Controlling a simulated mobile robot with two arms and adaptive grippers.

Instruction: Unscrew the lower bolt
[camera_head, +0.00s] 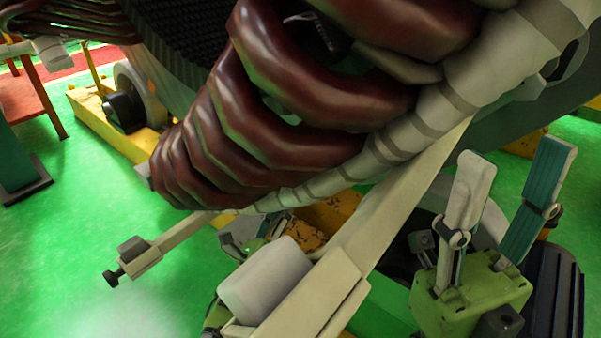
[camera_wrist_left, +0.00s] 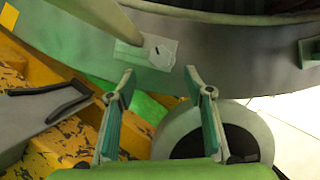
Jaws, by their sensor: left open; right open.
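A dark bolt-like piece (camera_head: 112,277) sticks out of the block at the end of a pale bar at lower left in the head view. I cannot tell whether it is the lower bolt. My right gripper (camera_head: 515,165) is open and empty at the right, fingers pointing up, apart from the bolt-like piece. In the left wrist view my left gripper (camera_wrist_left: 158,84) is open with nothing between its fingers. Beyond its fingertips is a pale plate (camera_wrist_left: 158,52) with a small dark mark on a grey curved rim. No bolt shows clearly there.
Large red-brown windings (camera_head: 310,85) and a pale wrapped ring (camera_head: 420,120) fill the upper middle. A long pale beam (camera_head: 375,220) runs diagonally below them. A yellow frame (camera_wrist_left: 50,150) and a wheel-like round part (camera_wrist_left: 255,125) flank my left gripper. Green floor (camera_head: 60,250) is clear at left.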

